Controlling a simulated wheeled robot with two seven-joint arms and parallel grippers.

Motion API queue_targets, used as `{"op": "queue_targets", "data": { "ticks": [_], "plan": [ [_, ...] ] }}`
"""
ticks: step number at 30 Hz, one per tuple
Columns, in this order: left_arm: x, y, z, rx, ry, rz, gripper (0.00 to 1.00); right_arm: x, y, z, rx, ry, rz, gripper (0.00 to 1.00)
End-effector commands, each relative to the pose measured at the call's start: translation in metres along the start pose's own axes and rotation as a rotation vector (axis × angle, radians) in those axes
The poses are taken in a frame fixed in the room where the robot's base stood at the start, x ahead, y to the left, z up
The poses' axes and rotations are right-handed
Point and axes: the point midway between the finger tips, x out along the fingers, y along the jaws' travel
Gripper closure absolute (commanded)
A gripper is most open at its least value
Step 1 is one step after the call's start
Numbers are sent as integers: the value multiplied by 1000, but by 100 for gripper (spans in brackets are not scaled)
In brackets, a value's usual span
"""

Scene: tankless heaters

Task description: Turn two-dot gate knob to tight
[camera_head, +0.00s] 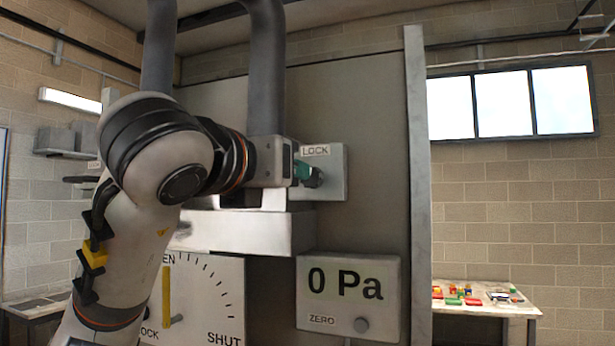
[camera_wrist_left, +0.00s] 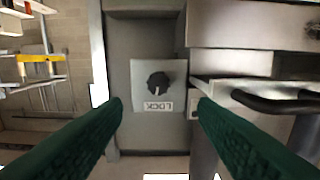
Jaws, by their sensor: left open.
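A dark round knob (camera_wrist_left: 158,83) with a pale mark sits on a grey plate labelled LOCK (camera_wrist_left: 138,72), upside down in the left wrist view. In the head view the knob (camera_head: 316,177) shows at the plate's left part, beside my left gripper (camera_head: 303,172). My left gripper (camera_wrist_left: 160,105) is open; its green fingers lie left and right of the plate in the wrist view, with nothing between the tips. Whether they touch the knob cannot be told. I see no two-dot mark and no "tight" label. My right gripper is not in view.
A box (camera_head: 350,262) reads 0 Pa and has a ZERO button. A metal ledge (camera_head: 297,232) juts below the gripper. A dark handle (camera_wrist_left: 275,103) shows in the wrist view.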

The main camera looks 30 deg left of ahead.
Motion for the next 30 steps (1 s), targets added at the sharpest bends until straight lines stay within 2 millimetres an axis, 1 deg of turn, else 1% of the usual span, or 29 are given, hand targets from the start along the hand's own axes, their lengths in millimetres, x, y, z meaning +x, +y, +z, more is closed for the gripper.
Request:
{"op": "queue_targets", "data": {
  "ticks": [5,9,15,18,21,30],
  "plan": [
    [31,0,-1,4,-8,0,47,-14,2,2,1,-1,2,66],
    [60,1,-1,5,-8,2,47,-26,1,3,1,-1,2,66],
    [95,2,-1,5,-7,4,47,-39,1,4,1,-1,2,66],
    [105,2,0,4,-4,4,47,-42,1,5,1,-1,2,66],
    [112,2,1,5,-4,5,47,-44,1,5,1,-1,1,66],
    [114,2,2,5,-2,6,47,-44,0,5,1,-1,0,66]
  ]
}}
